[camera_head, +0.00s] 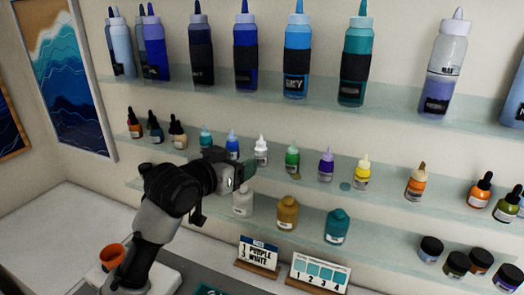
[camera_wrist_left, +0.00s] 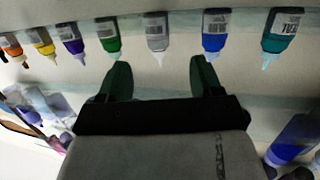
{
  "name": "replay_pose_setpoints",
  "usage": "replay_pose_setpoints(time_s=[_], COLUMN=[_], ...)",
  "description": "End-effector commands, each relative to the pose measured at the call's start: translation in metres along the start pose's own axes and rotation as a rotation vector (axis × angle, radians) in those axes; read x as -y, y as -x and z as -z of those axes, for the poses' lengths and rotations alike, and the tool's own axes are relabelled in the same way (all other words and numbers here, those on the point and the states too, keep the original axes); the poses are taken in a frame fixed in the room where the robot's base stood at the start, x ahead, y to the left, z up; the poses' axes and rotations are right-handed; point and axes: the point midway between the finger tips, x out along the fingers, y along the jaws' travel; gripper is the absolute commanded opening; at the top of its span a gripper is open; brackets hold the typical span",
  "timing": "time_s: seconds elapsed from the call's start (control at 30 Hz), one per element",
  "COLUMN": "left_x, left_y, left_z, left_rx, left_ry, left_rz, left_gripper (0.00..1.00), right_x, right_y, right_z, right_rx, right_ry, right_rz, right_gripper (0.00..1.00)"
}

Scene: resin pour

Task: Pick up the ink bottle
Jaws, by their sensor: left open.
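A row of small dropper-tipped bottles stands on the middle glass shelf: teal (camera_head: 206,139), blue (camera_head: 232,146), white (camera_head: 261,152), green (camera_head: 292,159), purple (camera_head: 326,167) and yellow (camera_head: 362,174). I cannot tell which one is the ink bottle. My left gripper (camera_head: 240,174) is open and empty, in front of this shelf, slightly below and left of the white bottle. In the left wrist view, which is upside down, the white bottle (camera_wrist_left: 157,33) appears between the two fingers, beyond their tips, with green (camera_wrist_left: 108,35) and blue (camera_wrist_left: 214,33) on either side. My right gripper is not in view.
Tall bottles, such as a dark blue one (camera_head: 246,50), line the upper shelf. Dropper bottles (camera_head: 154,128) stand at the left. The lower shelf holds white (camera_head: 243,202), ochre (camera_head: 287,213) and teal (camera_head: 337,227) bottles. A label card (camera_head: 260,253) and an orange cup (camera_head: 112,256) are below.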

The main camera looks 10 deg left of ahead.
Motion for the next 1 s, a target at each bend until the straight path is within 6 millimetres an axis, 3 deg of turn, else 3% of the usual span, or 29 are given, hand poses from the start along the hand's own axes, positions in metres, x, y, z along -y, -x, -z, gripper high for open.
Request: replay_pose_setpoints(time_s=[0.1, 0.27, 0.47, 0.6, 0.93, 1.0], left_x=[0.000, -0.001, -0.003, -0.003, -0.003, -0.003], left_y=[-0.016, -0.026, -0.052, -0.069, -0.076, -0.076], left_z=[0.003, 0.002, 0.007, 0.004, 0.001, 0.001], left_rx=[0.001, 0.001, 0.002, 0.000, -0.002, -0.002], left_ry=[0.003, 0.001, 0.004, 0.001, 0.000, 0.000], left_rz=[-0.001, -0.001, -0.002, -0.001, 0.000, 0.000], left_gripper=[0.66, 0.66, 0.66, 0.66, 0.66, 0.55], right_x=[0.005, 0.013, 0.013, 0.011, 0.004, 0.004], right_y=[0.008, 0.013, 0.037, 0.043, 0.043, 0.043], right_z=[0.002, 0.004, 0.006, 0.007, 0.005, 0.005], right_rx=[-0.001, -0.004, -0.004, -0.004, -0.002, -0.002], right_ry=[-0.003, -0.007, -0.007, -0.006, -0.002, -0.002], right_rz=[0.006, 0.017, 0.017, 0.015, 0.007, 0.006], right_gripper=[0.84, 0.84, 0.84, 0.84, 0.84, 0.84])
